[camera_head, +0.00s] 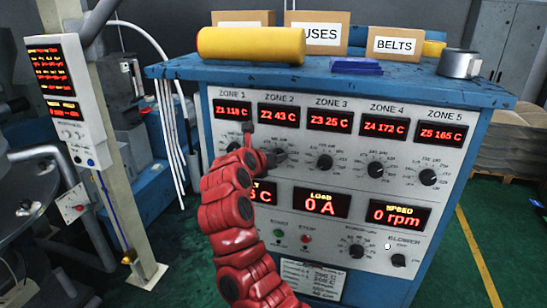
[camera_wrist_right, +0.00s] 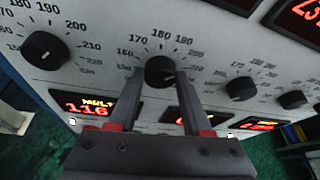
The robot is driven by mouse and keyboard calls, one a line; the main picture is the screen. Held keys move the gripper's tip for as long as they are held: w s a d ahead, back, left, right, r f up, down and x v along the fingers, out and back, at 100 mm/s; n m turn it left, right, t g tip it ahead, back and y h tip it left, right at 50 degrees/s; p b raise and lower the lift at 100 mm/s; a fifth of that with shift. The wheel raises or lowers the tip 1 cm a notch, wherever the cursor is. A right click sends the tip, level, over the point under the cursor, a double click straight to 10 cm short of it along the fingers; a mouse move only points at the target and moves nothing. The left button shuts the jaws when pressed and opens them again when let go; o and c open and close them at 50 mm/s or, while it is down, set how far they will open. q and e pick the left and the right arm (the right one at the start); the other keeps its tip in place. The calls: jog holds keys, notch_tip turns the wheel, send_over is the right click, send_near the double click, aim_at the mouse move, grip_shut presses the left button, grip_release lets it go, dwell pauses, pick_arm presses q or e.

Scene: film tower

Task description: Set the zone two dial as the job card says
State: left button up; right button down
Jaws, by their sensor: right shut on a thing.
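The zone two dial (camera_head: 279,157) is a black knob under the red display (camera_head: 278,119) reading Z2 43 C. In the right wrist view the dial (camera_wrist_right: 160,68) sits between the two grey fingers of my right gripper (camera_wrist_right: 158,80), which is shut on it. In the head view my red right arm rises to the panel and my right gripper (camera_head: 267,157) meets the dial from the left. The dial's pointer setting cannot be made out. A white card (camera_head: 312,279) low on the cabinet carries lines of print too small to read surely. My left gripper is not in view.
The zone 1 dial (camera_wrist_right: 46,50) and zone 3 dial (camera_head: 324,163) flank the held one. Lower displays show load 0 A and speed 0 rpm. A yellow roll (camera_head: 252,45), boxes and a grey tin (camera_head: 459,63) stand on top. A control post (camera_head: 70,100) stands left.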

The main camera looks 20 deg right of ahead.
jog(key=shift+f, duration=0.1)
jog(key=shift+c, duration=1.7)
grip_release()
jog(key=shift+a, duration=0.1)
jog(key=b+v, duration=0.6)
jog(key=v, duration=1.1)
jog(key=shift+s, duration=0.2)
